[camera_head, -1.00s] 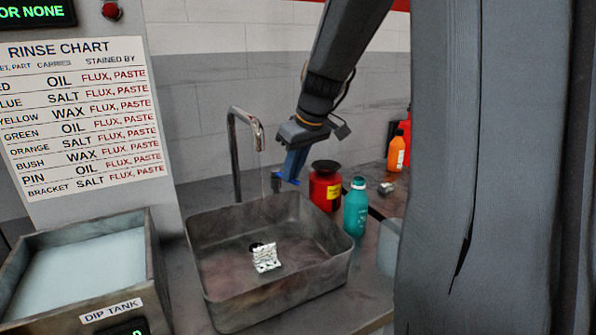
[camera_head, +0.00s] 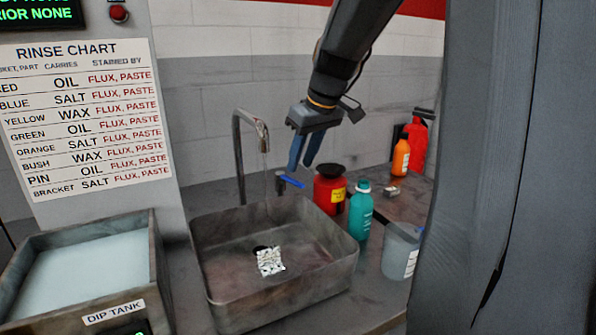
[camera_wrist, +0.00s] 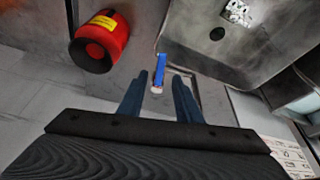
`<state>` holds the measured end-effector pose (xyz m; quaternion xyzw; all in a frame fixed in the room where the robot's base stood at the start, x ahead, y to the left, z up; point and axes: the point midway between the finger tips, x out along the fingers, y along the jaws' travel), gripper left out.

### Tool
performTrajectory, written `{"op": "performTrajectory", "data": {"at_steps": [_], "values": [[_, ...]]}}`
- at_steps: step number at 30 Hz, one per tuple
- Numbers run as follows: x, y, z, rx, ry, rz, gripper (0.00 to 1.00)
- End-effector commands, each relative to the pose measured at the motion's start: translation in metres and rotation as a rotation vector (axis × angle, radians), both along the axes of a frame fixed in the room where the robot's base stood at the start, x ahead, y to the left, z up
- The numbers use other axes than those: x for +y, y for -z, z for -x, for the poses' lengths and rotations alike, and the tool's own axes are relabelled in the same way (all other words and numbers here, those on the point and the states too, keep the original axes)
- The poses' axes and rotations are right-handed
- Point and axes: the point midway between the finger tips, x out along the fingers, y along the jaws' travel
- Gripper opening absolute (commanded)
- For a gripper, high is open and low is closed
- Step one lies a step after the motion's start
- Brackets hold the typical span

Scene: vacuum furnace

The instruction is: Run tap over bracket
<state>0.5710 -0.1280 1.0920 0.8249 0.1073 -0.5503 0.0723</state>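The bracket (camera_head: 270,261), a small pale metal piece with dark marks, lies on the sink floor beside the dark drain; it also shows in the wrist view (camera_wrist: 238,12). The tap (camera_head: 238,165) is a bent metal pipe at the sink's back, its spout above the basin. A faint thin streak shows below the spout; I cannot tell whether it reaches the bracket. The tap's blue lever (camera_head: 292,181) sticks out to the right. My gripper (camera_head: 302,166) is open and empty just above the lever. In the wrist view the lever (camera_wrist: 161,70) lies between and beyond the fingertips.
The metal sink (camera_head: 225,290) has raised walls. A red jar (camera_head: 328,190), teal bottle (camera_head: 359,212) and grey tub (camera_head: 399,252) stand to its right. An orange bottle (camera_head: 401,157) is farther back. A dip tank (camera_head: 158,265) stands left, under a rinse chart (camera_head: 85,120).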

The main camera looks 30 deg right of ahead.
Motion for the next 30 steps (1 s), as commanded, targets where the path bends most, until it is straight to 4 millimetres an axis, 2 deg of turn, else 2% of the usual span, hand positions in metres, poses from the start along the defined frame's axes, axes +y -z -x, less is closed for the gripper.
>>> {"op": "performTrajectory", "data": {"at_steps": [3, 9, 30], "values": [[-0.002, -0.016, 0.006, -0.003, 0.001, 0.001, 0.31], [-0.003, -0.028, 0.011, 0.0, 0.001, 0.0, 0.31], [-0.003, -0.028, 0.012, 0.001, 0.001, -0.001, 0.31]]}}
